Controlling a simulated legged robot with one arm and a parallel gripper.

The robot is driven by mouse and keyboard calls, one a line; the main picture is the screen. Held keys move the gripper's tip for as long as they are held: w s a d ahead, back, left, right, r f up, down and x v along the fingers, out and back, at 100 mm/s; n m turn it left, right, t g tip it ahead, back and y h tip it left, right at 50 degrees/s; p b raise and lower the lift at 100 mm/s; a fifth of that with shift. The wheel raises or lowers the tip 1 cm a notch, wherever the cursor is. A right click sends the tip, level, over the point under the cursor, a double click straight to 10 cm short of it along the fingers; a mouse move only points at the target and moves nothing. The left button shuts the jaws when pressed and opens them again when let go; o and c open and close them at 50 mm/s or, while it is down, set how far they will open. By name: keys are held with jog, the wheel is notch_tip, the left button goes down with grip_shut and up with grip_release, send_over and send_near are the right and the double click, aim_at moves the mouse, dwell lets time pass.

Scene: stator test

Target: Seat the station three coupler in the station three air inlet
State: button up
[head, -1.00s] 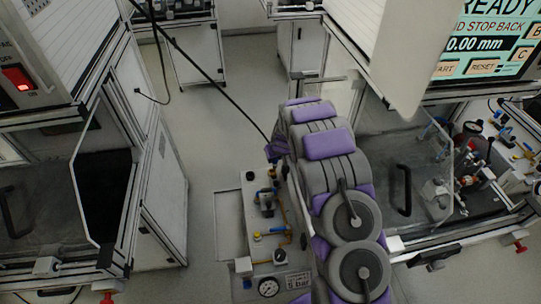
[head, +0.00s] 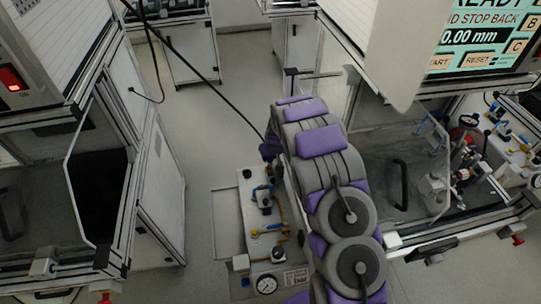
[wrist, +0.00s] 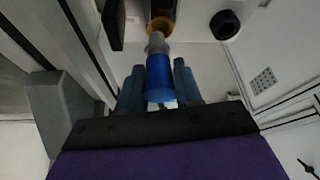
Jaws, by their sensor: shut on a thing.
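The coupler, a blue cylinder (wrist: 159,78) with a grey metal nose (wrist: 157,43), is held between the two blue-grey fingers of my gripper (wrist: 158,85) in the wrist view. Its nose points at a brass-coloured ring (wrist: 160,24) on a pale surface, which looks like the air inlet. Nose and ring overlap in the picture; I cannot tell whether they touch or how deep the nose is. In the head view my own arm hides the gripper's fingers and the coupler. A black hose (head: 210,78) runs down behind the arm there.
A black round fitting (wrist: 225,24) is right of the ring, and a dark block (wrist: 113,24) left of it. In the head view, a pale fittings panel (head: 255,215) with a gauge (head: 266,284) lies left of my arm. Machine enclosures (head: 150,170) flank a clear floor strip (head: 203,130).

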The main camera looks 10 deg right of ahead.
jog(key=shift+a+f, duration=0.3)
jog(key=shift+f, duration=0.05)
jog(key=shift+d, duration=0.5)
jog(key=shift+a+f, duration=0.5)
jog(key=shift+a, duration=0.1)
jog(key=shift+f+b, duration=0.1)
jog(key=shift+b, duration=0.2)
jog(key=shift+f+b, duration=0.3)
jog(key=shift+f, duration=0.5)
jog(key=o, duration=1.2)
jog(key=p+v, duration=0.3)
jog(key=v, duration=1.4)
jog(key=shift+s+r, duration=0.1)
jog(key=shift+s, duration=0.05)
